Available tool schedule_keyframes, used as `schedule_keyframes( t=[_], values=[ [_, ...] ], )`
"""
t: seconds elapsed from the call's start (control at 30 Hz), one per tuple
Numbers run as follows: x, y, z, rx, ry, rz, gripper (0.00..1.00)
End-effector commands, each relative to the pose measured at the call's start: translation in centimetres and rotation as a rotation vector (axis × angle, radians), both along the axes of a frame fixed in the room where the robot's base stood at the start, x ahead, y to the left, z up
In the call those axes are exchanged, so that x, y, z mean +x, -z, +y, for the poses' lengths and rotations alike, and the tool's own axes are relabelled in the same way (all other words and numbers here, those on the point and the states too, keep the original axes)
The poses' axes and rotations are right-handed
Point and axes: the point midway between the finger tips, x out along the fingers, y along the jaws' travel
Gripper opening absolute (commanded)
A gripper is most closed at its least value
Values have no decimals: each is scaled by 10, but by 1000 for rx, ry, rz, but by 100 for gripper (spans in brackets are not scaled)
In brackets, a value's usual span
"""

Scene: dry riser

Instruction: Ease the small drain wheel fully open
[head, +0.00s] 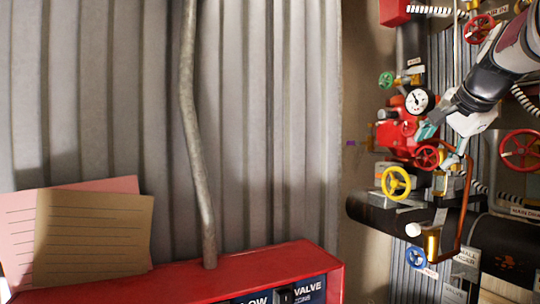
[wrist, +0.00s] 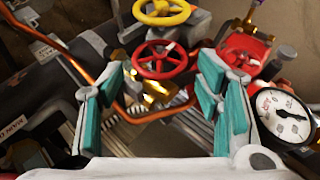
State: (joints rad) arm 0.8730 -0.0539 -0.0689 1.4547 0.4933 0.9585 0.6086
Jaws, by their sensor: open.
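My gripper (head: 446,140) is open and empty in the head view, in front of the pipework at the right. In the wrist view the teal pads of my gripper (wrist: 160,92) stand wide apart. A red handwheel (wrist: 160,60) shows between and beyond the fingertips, apart from them; it appears to be the red wheel (head: 427,157) beside my gripper in the head view. A yellow handwheel (head: 396,183) is lower left and also shows at the top of the wrist view (wrist: 162,11). I cannot read which wheel is the small drain.
A pressure gauge (head: 419,101), red valve body (head: 396,138) and copper pipe (head: 468,205) crowd my gripper. A larger red wheel (head: 520,150) is at right, a blue wheel (head: 416,258) low, a green wheel (head: 386,79) high. A red box (head: 300,262) with paper cards is left.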

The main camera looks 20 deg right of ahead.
Motion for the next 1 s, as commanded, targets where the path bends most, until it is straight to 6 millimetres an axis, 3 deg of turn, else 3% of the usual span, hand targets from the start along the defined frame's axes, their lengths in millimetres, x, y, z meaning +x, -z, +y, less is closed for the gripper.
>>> schedule_keyframes(
  t=[0.3,0.67,0.7,0.87,1.0],
  values=[
    [29,26,-14,0,0,1,59],
    [34,29,-15,0,0,0,59],
    [34,29,-15,0,0,0,57],
    [34,29,-15,0,0,0,22],
    [34,29,-15,0,-1,4,22]
  ],
)
